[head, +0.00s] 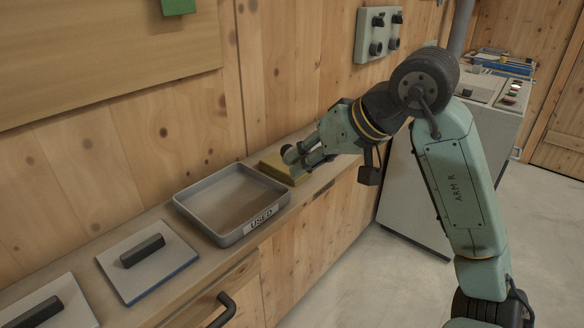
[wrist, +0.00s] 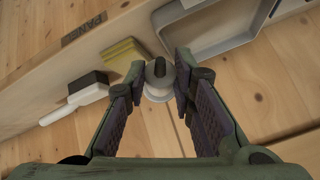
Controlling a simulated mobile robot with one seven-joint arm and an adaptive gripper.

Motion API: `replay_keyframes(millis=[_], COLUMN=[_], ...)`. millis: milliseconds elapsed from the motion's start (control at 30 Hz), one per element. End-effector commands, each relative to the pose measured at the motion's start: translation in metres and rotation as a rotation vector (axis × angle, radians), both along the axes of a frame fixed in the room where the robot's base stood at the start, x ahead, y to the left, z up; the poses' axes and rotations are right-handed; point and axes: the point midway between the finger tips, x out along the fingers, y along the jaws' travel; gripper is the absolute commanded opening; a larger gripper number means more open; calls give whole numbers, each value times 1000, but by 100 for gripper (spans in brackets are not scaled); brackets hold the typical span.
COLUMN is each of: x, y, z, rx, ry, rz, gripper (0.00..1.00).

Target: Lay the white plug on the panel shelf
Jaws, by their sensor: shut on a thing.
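The white plug (wrist: 158,92), with a dark knob on top, sits between the fingertips of my gripper (wrist: 157,82) in the wrist view. The gripper is shut on it. In the head view my gripper (head: 305,155) is over the wall shelf, by the yellow block and right of the tray; I cannot make out the plug there. The panel shelf (wrist: 50,95) carries a "PANEL" label (wrist: 84,29) on its front edge in the wrist view. I cannot tell whether the plug touches the shelf.
A yellow block (head: 272,163) lies on the shelf; beside it in the wrist view is a white-handled brush (wrist: 85,93). A grey tray marked "USED" (head: 232,238) stands left of the block in the head view. Lids with dark handles (head: 145,275) lie further left. A control box (head: 375,38) hangs above.

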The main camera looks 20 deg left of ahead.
Motion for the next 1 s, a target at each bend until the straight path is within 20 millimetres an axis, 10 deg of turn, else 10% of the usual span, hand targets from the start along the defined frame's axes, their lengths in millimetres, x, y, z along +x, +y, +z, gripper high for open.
replay_keyframes(millis=[300,1000], x=[-5,-4], y=[31,28], z=[-3,-42], rx=[1,0], ry=[2,0], rz=[2,-2], gripper=[0,0])
